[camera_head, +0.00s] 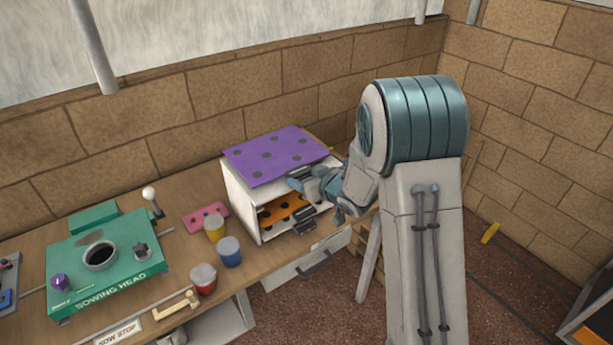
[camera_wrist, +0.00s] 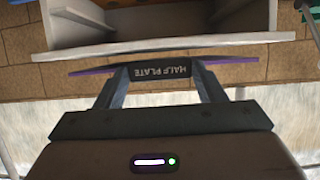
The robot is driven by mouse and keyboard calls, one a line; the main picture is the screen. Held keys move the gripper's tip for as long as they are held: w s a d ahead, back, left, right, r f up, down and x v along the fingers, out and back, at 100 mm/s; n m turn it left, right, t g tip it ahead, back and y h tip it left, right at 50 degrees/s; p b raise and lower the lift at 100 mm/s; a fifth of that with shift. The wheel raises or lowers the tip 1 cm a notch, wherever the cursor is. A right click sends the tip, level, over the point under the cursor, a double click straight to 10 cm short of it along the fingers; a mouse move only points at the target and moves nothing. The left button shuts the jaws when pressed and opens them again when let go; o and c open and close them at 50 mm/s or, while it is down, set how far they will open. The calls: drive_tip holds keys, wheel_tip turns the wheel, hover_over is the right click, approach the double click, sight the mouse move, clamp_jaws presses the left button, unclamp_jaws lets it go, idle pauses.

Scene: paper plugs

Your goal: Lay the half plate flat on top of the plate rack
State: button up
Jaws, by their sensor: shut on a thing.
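The half plate (camera_head: 275,155) is a purple sheet with dark round spots, over the top of the plate rack (camera_head: 240,201) in the head view. The rack is a white open-fronted box at the table's right end. My gripper (camera_head: 303,177) is shut on the plate's front handle. In the wrist view my gripper (camera_wrist: 162,75) grips the dark handle marked HALF PLATE, with the purple plate edge (camera_wrist: 88,70) showing beside it. A narrow gap shows there between this edge and the rack's white edge (camera_wrist: 180,49). Whether the plate touches the rack further back is hidden.
An orange spotted plate (camera_head: 282,210) sits inside the rack, with a dark handle (camera_head: 304,221) at its front. A pink spotted piece (camera_head: 206,216), yellow cup (camera_head: 215,229), blue cup (camera_head: 229,252) and red cup (camera_head: 203,279) stand left. The green sowing head (camera_head: 110,262) is further left.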

drive_tip(key=shift+f+b, duration=0.55)
drive_tip(key=shift+b, duration=0.05)
drive_tip(key=o, duration=1.2)
drive_tip(key=shift+s+d, duration=0.1)
drive_tip(key=s+d+r+m+g+h+b, duration=0.1)
drive_tip(key=s+d+r+m+h, duration=0.1)
drive_tip(key=s+d+r+h, duration=0.45)
drive_tip(key=s+d+r+m+h+b, duration=0.1)
drive_tip(key=s+d+r+m+h, duration=0.15)
drive_tip(key=s+d, duration=0.75)
drive_tip(key=s+a+m+g+y, duration=0.1)
drive_tip(key=s+g, duration=0.5)
drive_tip(key=s, duration=1.1)
drive_tip(key=shift+s+a+r+m+g, duration=0.15)
drive_tip(key=shift+a+r+m+g, duration=0.15)
drive_tip(key=shift+a+m, duration=0.55)
